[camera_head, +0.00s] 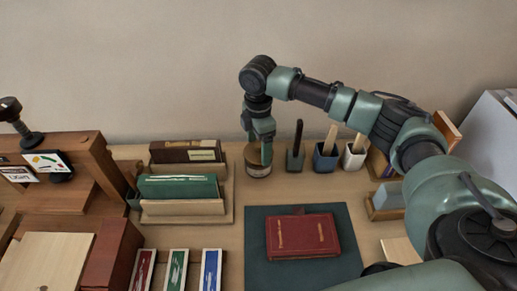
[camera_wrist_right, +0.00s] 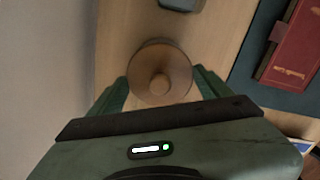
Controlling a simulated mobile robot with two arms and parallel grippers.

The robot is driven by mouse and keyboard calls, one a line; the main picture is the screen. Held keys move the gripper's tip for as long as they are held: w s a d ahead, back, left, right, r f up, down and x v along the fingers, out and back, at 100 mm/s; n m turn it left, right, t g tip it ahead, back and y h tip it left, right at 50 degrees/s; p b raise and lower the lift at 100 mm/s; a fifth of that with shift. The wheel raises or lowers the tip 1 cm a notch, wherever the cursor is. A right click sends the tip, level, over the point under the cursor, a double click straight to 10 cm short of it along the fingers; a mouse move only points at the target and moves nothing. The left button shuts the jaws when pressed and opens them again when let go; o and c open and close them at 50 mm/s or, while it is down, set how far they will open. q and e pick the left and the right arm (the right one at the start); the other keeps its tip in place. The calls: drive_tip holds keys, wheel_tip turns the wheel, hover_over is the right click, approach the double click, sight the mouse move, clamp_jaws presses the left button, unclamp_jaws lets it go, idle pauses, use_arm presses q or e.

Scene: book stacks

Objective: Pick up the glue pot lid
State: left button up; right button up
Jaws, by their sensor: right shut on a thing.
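The glue pot (camera_head: 259,171) stands at the back of the desk, a small round pot. Its round brown lid (camera_head: 252,155) is at the top, partly hidden behind my gripper. In the right wrist view the lid (camera_wrist_right: 172,62) shows from above as a disc with a central knob. My right gripper (camera_head: 266,158) reaches down from above and is shut on the lid, with one green finger on each side in the wrist view (camera_wrist_right: 161,88). I cannot tell whether the lid touches the pot. My left gripper is not in view.
Dark, blue and white pots (camera_head: 326,163) with tools stand right of the glue pot. A rack of books (camera_head: 185,210) is to its left. A red book (camera_head: 302,236) lies on a dark mat (camera_head: 258,275) in front. The wall is close behind.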

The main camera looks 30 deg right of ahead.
wheel_tip(320, 180, up, 17)
drive_tip(key=p, duration=1.3)
hover_over(259, 145)
wheel_tip(259, 145, down, 11)
drive_tip(key=shift+f+b, duration=0.3)
drive_tip(key=shift+f, duration=0.25)
wheel_tip(259, 145, down, 4)
drive_tip(key=b, duration=0.5)
drive_tip(key=shift+f, duration=0.35)
drive_tip(key=shift+w+f, duration=0.1)
drive_tip(key=shift+f, duration=0.55)
drive_tip(key=shift+r+p, duration=0.1)
drive_tip(key=shift+p, duration=0.7)
drive_tip(key=shift+f+p, duration=0.2)
drive_tip(key=shift+p, duration=0.15)
